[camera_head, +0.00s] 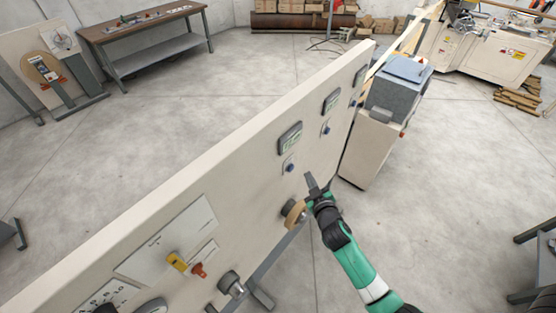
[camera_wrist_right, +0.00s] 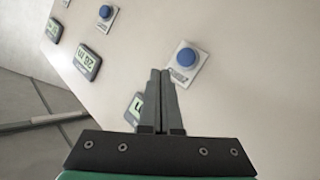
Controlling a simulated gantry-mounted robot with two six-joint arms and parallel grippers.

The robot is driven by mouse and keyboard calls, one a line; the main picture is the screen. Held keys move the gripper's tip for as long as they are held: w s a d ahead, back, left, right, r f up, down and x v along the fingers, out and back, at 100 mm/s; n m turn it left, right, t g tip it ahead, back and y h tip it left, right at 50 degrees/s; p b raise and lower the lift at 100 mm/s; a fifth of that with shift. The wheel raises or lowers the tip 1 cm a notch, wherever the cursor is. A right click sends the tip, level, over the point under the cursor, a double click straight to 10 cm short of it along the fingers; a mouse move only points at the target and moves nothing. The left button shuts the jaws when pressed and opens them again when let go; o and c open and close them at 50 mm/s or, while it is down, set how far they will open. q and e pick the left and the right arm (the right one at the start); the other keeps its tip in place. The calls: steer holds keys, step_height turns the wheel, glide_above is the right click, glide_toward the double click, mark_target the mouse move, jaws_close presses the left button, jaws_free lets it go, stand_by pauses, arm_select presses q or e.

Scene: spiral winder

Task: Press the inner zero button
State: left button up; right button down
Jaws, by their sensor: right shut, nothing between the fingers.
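The upright cream panel (camera_head: 235,190) carries blue round buttons on small plates, each under a digital display. The nearest blue button (camera_head: 290,168) sits below the nearest display (camera_head: 290,138); another blue button (camera_head: 326,131) is farther along. I cannot read which is the inner zero button. My right gripper (camera_head: 310,181) is shut and empty in front of the panel, just right of the nearest button. In the right wrist view, its fingertips (camera_wrist_right: 160,73) are pictured left of and slightly below a blue button (camera_wrist_right: 186,57); contact is not visible. My left gripper is not in view.
A tan-rimmed knob (camera_head: 294,213) sticks out of the panel close below my right gripper. A yellow switch (camera_head: 177,261) and a red switch (camera_head: 198,270) are lower left. A grey box on a cream pedestal (camera_head: 367,150) stands beyond the panel's far end.

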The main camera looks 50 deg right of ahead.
mark_target(291, 168)
steer(key=s+d+f+g, duration=0.1)
steer(key=s+f, duration=0.3)
steer(key=shift+s+d+m+b, duration=0.15)
steer(key=shift+m+b, duration=0.2)
steer(key=shift+m, duration=0.05)
steer(key=w+b, duration=0.4)
steer(key=w, duration=0.5)
steer(key=shift+d+b, duration=0.25)
steer(key=shift+b, duration=0.05)
stand_by(1.4)
steer(key=shift+w+b, duration=0.35)
steer(key=shift+w, duration=0.05)
